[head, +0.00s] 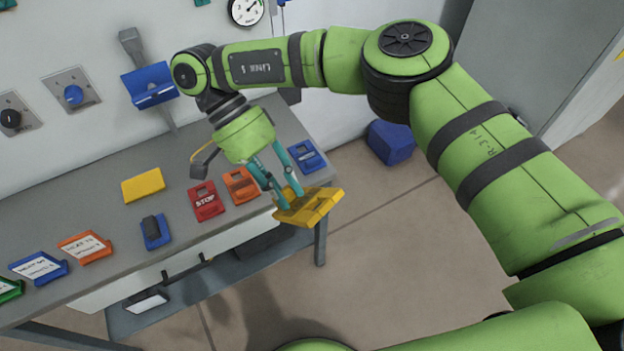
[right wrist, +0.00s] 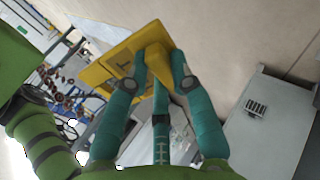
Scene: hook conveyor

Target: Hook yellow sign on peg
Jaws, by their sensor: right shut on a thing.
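The yellow sign (head: 318,205) is in my right gripper (head: 288,197), held tilted in the air off the front right edge of the table. It has a slot-like opening near one end. In the right wrist view the teal fingers are closed on the sign (right wrist: 112,62), which bears a dark mark. I cannot pick out the peg for certain; a blue knob (head: 73,95) and a black knob (head: 11,118) stick out from plates on the wall. My left gripper is not in view.
The grey table (head: 105,212) carries a yellow block (head: 143,186), a red STOP sign (head: 206,200), an orange sign (head: 240,185) and several other tags. A blue bracket (head: 150,86) hangs on the wall. A blue box (head: 390,142) stands on the floor.

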